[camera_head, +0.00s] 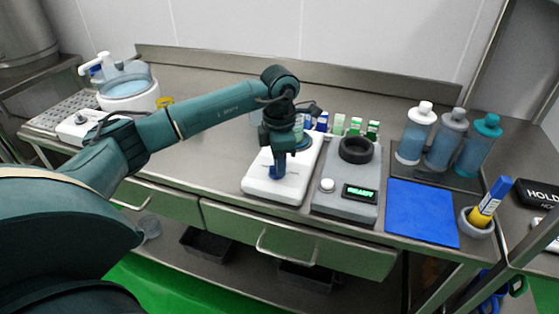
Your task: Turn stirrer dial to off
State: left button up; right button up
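A white flat stirrer (264,194) stands on the steel counter, right of the picture's middle. My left gripper (278,170) points down over the front part of its top. Something dark blue shows at the fingertips, and I cannot tell whether it is the dial or part of the fingers. The dial and its setting are not clearly visible, as the gripper and wrist cover that area. I cannot tell whether the fingers are open or shut. My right gripper is out of view.
A grey device (346,205) with a green "READY" display stands close right of the stirrer. Small green-capped bottles (355,126) stand behind. A blue mat (421,212), several large bottles (446,140) and a cup holding a yellow marker (476,222) are at the right.

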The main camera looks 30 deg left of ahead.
pick_arm(q)
grip_shut()
